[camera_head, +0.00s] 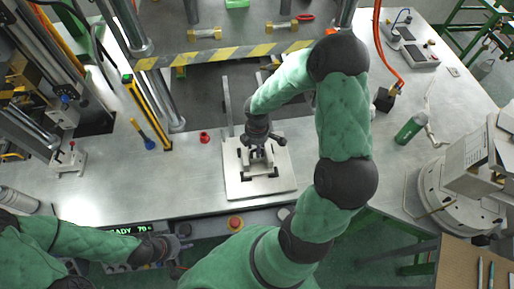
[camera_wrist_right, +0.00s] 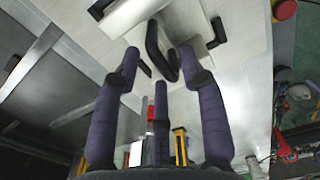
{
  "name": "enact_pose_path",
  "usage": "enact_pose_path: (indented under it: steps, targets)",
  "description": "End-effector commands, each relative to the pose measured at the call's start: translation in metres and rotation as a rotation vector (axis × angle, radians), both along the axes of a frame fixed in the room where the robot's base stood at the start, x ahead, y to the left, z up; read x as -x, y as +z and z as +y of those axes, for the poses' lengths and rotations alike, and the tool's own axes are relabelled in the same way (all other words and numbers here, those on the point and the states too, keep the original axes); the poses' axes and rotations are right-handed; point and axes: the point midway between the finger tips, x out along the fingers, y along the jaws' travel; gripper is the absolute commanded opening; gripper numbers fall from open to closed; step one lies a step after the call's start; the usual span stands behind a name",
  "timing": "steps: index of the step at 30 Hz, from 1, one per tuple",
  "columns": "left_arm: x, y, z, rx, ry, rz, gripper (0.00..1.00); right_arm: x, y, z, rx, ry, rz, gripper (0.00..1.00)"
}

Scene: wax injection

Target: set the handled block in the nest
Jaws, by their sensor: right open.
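The handled block (camera_wrist_right: 125,14) is pale metal with a black loop handle (camera_wrist_right: 160,52). It lies on the nest's pale plate (camera_head: 234,186), among dark corner pieces (camera_wrist_right: 217,33). I cannot tell whether it sits fully down. My right gripper (camera_head: 258,152) is above the block and hides much of it in the head view. In the right wrist view its three purple fingers (camera_wrist_right: 160,65) are open, with the handle just beyond and between the tips, apparently not clamped. My left gripper (camera_head: 183,244) is low at the left, in front of the table edge, away from the block; its jaws are too small to read.
A yellow-black striped press beam (camera_head: 225,54) crosses behind the plate. A red piece (camera_head: 204,137) and a blue-handled tool (camera_head: 149,143) stand to the left. The table left of the plate is mostly clear.

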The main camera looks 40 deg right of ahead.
Motion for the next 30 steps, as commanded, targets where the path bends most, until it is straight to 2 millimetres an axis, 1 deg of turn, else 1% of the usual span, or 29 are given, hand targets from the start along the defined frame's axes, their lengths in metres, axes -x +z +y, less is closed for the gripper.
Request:
enact_pose_path:
  steps: [1, 9, 15, 21, 30]
  targets:
    - [0.000, 0.003, 0.000, 0.000, 0.000, 0.000, 0.40, -0.001, 0.013, 0.000, 0.002, -0.001, -0.005, 0.42]
    - [0.000, 0.010, 0.000, 0.000, 0.000, 0.000, 0.40, -0.001, 0.067, 0.000, 0.002, 0.000, -0.005, 0.42]
    - [0.000, 0.012, 0.000, 0.000, 0.000, 0.000, 0.40, -0.001, 0.094, 0.000, 0.001, 0.000, -0.002, 0.42]
    - [0.000, 0.012, 0.000, 0.000, 0.000, 0.000, 0.40, 0.000, 0.104, 0.000, 0.000, 0.001, 0.001, 0.42]
    - [0.000, 0.012, 0.000, 0.000, 0.000, 0.000, 0.40, 0.000, 0.104, 0.000, 0.000, 0.000, 0.001, 0.42]
